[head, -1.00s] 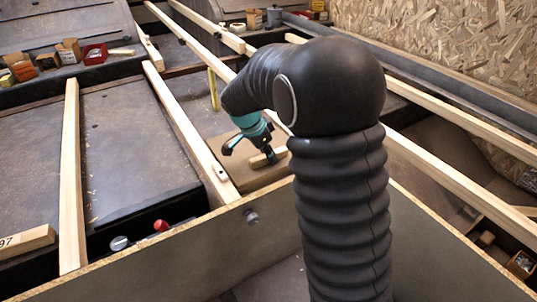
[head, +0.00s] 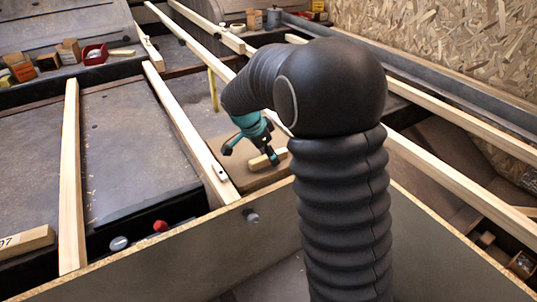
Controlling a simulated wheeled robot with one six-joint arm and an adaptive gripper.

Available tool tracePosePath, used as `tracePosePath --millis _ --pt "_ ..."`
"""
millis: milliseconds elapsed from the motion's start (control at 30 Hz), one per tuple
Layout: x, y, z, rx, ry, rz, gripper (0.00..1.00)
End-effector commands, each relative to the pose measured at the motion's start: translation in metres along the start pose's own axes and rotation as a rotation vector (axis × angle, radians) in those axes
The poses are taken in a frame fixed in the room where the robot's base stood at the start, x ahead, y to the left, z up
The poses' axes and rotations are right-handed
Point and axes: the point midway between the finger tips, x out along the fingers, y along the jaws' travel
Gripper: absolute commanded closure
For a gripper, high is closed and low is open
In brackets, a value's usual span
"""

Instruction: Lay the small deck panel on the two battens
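The small deck panel (head: 249,181) is a flat brown board with a pale wooden block (head: 257,163) on top, seen in the head view between two long pale battens. The left batten (head: 186,127) runs along its left side. The right batten (head: 213,60) passes behind my arm. My gripper (head: 270,157), below a teal wrist, is down at the block, with a dark finger across its near side. The other finger is hidden, so its grip on the block is unclear. I cannot tell whether the panel's edges rest on the battens.
A low wall with a raw board edge (head: 150,247) crosses the front. Another batten (head: 70,180) lies at left. Small boxes and a red bin (head: 95,54) stand at the back left. A yellow strip (head: 212,90) stands behind the panel. My arm hides the middle right.

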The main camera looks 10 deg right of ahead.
Motion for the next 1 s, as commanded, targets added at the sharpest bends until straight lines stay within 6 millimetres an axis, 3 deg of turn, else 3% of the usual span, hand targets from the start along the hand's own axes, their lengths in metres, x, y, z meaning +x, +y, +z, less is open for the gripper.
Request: tracePosePath --millis 367,800,1000 --pt "-0.008 0.000 0.001 -0.001 0.000 0.000 0.48" --pt "-0.088 -0.001 0.001 0.000 0.000 -0.003 0.48" --pt "-0.112 -0.001 0.001 0.000 0.000 -0.002 0.48"
